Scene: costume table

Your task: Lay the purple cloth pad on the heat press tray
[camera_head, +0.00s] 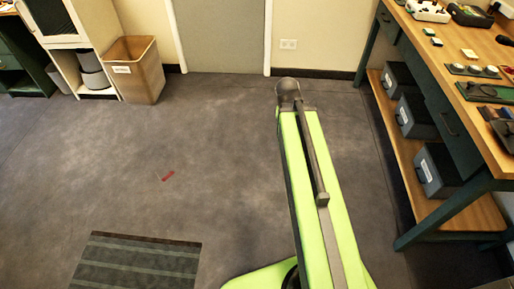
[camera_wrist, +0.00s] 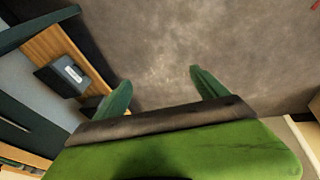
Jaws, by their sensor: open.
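My gripper (camera_wrist: 162,92) shows in the wrist view with its two green fingers spread apart and nothing between them. Bare grey floor lies behind the fingers. I cannot make out the purple cloth pad in either view. I cannot identify the heat press tray for sure among the small things on the wooden table (camera_head: 462,62) at the right of the head view. My lime-green arm stands in the middle of the head view, left of that table and apart from it.
Grey bins (camera_head: 436,172) stand on the table's lower shelf; a bin also shows in the wrist view (camera_wrist: 62,76). A wooden waste bin (camera_head: 136,70) stands at the back left. A striped mat (camera_head: 137,265) and a small red thing (camera_head: 168,176) lie on the otherwise clear floor.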

